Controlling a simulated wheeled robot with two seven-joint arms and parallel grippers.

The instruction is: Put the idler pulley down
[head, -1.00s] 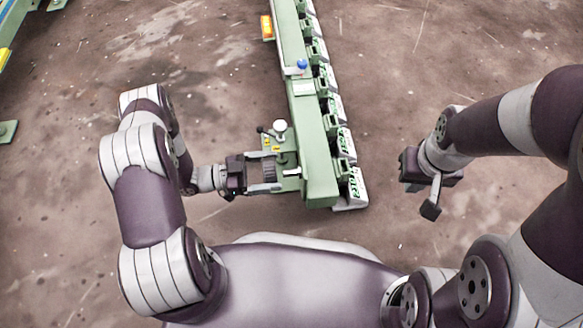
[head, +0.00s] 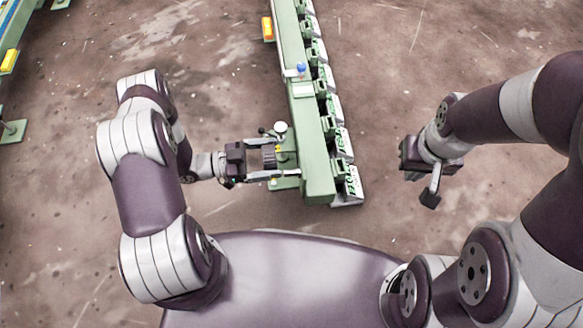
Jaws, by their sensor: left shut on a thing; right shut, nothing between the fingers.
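My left gripper (head: 281,160) reaches in from the left to the near end of the green beam (head: 309,150). It is shut on a dark ribbed roller, which looks like the idler pulley (head: 268,158). The pulley sits between the two fingers, beside a small green bracket (head: 284,183) on the beam's left side. The fingers partly hide it, and I cannot tell whether it touches the bracket. A white round knob (head: 280,128) stands just beyond the fingers. My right gripper (head: 431,199) is shut and empty, well to the right of the beam.
Several white and green units (head: 345,170) line the beam's right side. A blue knob (head: 301,68) and a yellow-orange box (head: 268,28) are farther along it. Another green frame (head: 14,130) stands at the far left. The brown floor on both sides is clear.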

